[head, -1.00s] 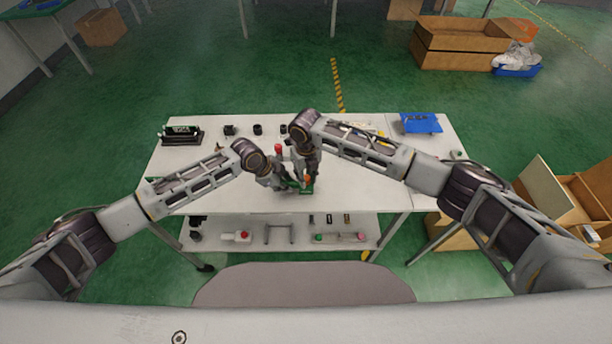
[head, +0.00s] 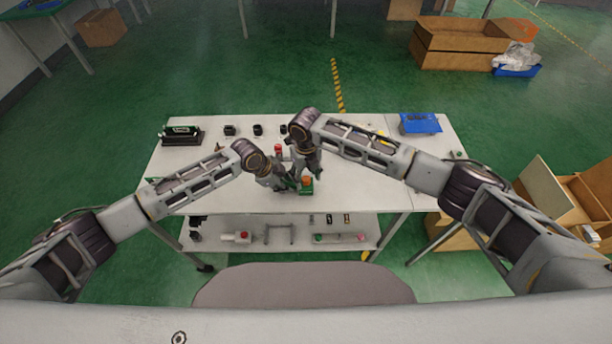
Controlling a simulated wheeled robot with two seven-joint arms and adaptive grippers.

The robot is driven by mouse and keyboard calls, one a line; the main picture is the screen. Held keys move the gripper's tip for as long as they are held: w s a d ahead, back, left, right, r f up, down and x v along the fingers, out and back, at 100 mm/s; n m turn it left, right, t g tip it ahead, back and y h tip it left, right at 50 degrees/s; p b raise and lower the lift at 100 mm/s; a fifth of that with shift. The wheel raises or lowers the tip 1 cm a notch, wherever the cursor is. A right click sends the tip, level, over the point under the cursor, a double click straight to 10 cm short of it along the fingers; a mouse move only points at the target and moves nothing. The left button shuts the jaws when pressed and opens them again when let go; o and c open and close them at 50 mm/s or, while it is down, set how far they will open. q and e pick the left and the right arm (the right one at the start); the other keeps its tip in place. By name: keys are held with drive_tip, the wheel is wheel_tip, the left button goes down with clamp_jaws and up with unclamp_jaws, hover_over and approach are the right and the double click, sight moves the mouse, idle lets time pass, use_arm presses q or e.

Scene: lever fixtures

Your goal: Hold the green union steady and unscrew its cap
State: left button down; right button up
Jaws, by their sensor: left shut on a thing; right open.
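The green union (head: 306,189) is near the front middle of the white table, with its orange cap (head: 306,180) on top of it or just above it; I cannot tell if they touch. My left gripper (head: 290,184) is shut on the green union from the left and covers part of it. My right gripper (head: 308,172) is open, just behind and above the orange cap. Its fingers are small and dark here, so the gap to the cap is unclear.
A red-topped object (head: 278,150) stands just behind my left gripper. Several small black parts (head: 229,130) line the back of the table, and a blue tray (head: 420,124) sits at the back right.

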drive_tip(key=shift+r, duration=1.25)
drive_tip(key=shift+m, duration=2.8)
drive_tip(key=m, duration=0.5)
drive_tip(key=shift+m, duration=6.2)
drive_tip(key=shift+f, duration=0.25)
drive_tip(key=shift+f, duration=1.2)
